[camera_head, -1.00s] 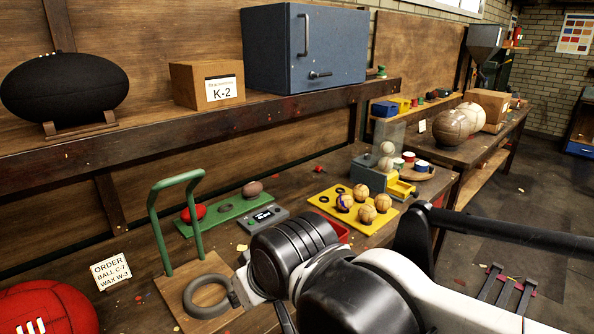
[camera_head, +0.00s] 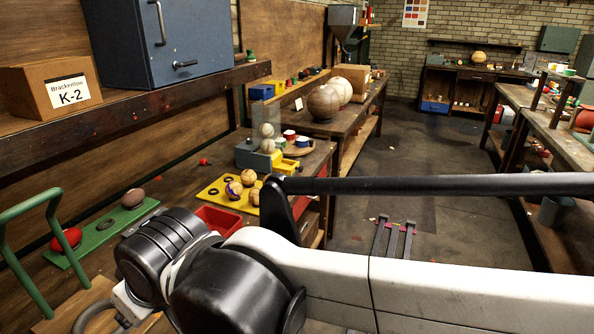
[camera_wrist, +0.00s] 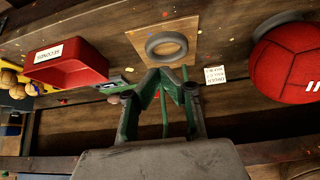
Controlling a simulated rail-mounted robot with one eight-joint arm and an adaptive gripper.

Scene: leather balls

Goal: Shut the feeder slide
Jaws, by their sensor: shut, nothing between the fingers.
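The ball feeder (camera_head: 258,158) stands at the far end of the near bench in the head view, a grey-blue block under a clear tube with pale balls (camera_head: 267,138). A yellow slide (camera_head: 286,164) sticks out from its right side, towards the aisle. How far it is drawn out is hard to tell at this size. My gripper (camera_wrist: 160,76) shows in the wrist view with its fingers together and empty, over the bench and well away from the feeder. The gripper is not visible in the head view. The feeder cannot be made out in the wrist view.
A yellow plate (camera_head: 209,191) with several tan balls lies in front of the feeder, beside a red bin (camera_head: 218,221). A green hoop handle (camera_head: 14,258) stands near left.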

